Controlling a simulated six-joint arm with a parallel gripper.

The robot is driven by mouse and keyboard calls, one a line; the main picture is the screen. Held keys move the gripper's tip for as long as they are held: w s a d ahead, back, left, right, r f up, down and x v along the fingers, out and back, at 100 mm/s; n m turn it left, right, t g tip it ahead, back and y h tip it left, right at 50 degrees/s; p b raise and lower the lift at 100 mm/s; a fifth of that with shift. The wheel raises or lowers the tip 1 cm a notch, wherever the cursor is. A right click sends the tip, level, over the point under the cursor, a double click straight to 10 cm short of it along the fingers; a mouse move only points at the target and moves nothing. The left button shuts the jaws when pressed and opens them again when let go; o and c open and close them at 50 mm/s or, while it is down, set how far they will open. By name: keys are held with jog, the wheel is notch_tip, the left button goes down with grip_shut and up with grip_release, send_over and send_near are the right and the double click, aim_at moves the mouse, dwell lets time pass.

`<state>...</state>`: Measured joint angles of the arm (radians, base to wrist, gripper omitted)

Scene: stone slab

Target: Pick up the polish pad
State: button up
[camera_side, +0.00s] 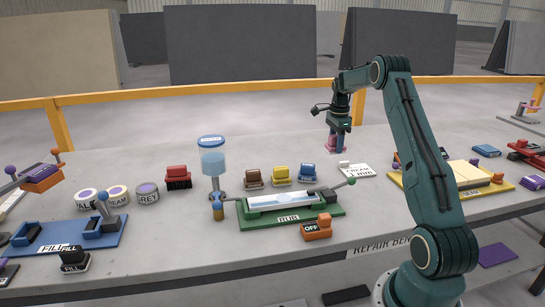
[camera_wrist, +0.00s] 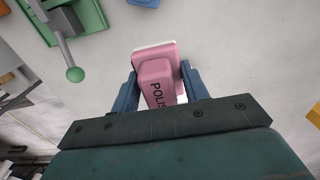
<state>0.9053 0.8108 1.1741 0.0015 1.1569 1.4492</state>
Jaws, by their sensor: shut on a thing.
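The polish pad (camera_wrist: 157,80) is a pink block with a white underside and dark lettering that starts "POLIS". My gripper (camera_wrist: 160,88) is shut on it, one blue finger on each side, in the wrist view. In the side view my gripper (camera_side: 339,140) points down at the back right of the bench, with the pink pad (camera_side: 337,147) between its fingers. I cannot tell whether the pad touches the bench top. The pad's lower part is hidden in the wrist view.
A green fixture marked RUB (camera_side: 290,222) stands left of my gripper, with its green-knobbed lever (camera_side: 351,181) nearby. A yellow-based fixture (camera_side: 403,181) is at the right. Red, yellow and blue blocks (camera_side: 281,174) stand further left.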

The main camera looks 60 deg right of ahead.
aim_at(333, 136)
notch_tip(333, 136, up, 10)
jog(key=shift+f, duration=0.25)
dwell(0.5)
jog(key=shift+o, duration=1.2)
jog(key=shift+c, duration=0.4)
jog(key=shift+w+a+f, duration=0.2)
jog(key=shift+w+a, duration=0.15)
jog(key=shift+a, duration=0.35)
jog(key=w+a+f, duration=0.1)
jog(key=a+f, duration=0.2)
jog(key=a, duration=0.8)
jog(key=w+a+f, duration=0.1)
jog(key=a+f, duration=0.3)
jog(key=a, duration=0.8)
jog(key=shift+w+f, duration=0.2)
jog(key=shift+f, duration=0.15)
